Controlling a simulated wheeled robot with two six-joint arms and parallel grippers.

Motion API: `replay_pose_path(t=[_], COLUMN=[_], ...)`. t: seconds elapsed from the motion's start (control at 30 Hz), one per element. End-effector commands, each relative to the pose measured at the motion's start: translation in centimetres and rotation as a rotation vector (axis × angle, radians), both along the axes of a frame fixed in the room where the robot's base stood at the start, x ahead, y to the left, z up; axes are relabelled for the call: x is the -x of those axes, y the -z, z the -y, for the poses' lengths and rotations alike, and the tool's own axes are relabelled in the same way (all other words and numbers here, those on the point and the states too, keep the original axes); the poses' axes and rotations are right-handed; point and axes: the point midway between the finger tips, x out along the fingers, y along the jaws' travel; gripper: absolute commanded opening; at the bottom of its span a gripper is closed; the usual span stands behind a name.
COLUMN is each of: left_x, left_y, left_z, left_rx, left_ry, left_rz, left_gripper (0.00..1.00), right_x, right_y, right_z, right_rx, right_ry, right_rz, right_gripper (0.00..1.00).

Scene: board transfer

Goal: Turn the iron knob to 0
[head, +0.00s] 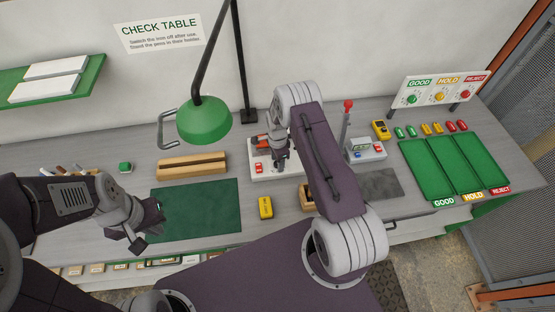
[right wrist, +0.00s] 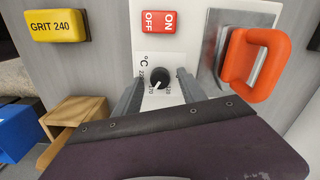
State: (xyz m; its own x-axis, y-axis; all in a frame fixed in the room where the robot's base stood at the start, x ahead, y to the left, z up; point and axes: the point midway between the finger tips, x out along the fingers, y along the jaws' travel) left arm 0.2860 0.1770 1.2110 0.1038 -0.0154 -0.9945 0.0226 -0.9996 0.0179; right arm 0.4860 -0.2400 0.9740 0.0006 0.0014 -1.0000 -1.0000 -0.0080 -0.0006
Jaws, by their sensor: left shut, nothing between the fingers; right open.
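The black iron knob (right wrist: 157,79) sits on a white panel with a temperature scale marked °C in the right wrist view. Its white pointer mark is towards the picture's bottom; numbers such as 220 and 170 show beside it, and other scale marks are partly hidden. My right gripper (right wrist: 160,84) is open, its two fingers on either side of the knob; contact cannot be told. In the head view my right gripper (head: 281,158) is over the white iron station (head: 288,173), hiding the knob. My left gripper (head: 147,226) is shut and empty near the green mat.
A red OFF/ON switch (right wrist: 158,22) is above the knob, and the orange iron handle (right wrist: 257,65) is to its right. A yellow GRIT 240 block (right wrist: 56,26) and a wooden box (right wrist: 75,119) are to the left. A green lamp (head: 204,120) hangs over the table.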

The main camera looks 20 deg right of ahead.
Motion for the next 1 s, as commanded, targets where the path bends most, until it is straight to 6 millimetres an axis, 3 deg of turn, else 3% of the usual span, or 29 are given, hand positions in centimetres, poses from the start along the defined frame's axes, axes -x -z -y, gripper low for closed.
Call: replay_pose_path(t=[0.13, 0.17, 0.3, 0.33, 0.67, 1.0], left_x=[0.0, 0.0, 0.0, 0.0, 0.0, 0.0], left_y=[0.1, 0.1, 0.1, 0.1, 0.6, 3.0], left_z=[0.0, 0.0, 0.0, 0.0, 0.0, 0.0], left_rx=[0.000, 0.000, 0.000, 0.000, 0.000, 0.000], left_ry=[0.000, 0.000, 0.000, 0.000, 0.000, 0.000], left_rz=[0.000, 0.000, 0.000, 0.000, 0.000, 0.000], left_gripper=[0.00, 0.00, 0.00, 0.00, 0.00, 0.00], right_x=[0.0, 0.0, 0.0, 0.0, -0.1, -0.1], right_y=[0.0, 0.0, 0.0, 0.0, 0.1, 0.4], right_z=[0.0, 0.0, 0.0, 0.0, 0.0, 0.0], right_rx=[0.000, 0.000, 0.000, 0.000, 0.000, 0.001], right_ry=[0.000, 0.000, 0.000, 0.000, -0.038, -0.274], right_rz=[0.000, 0.000, 0.000, 0.000, 0.001, 0.002], right_gripper=[0.48, 0.43, 0.04, 0.00, 0.00, 0.00])
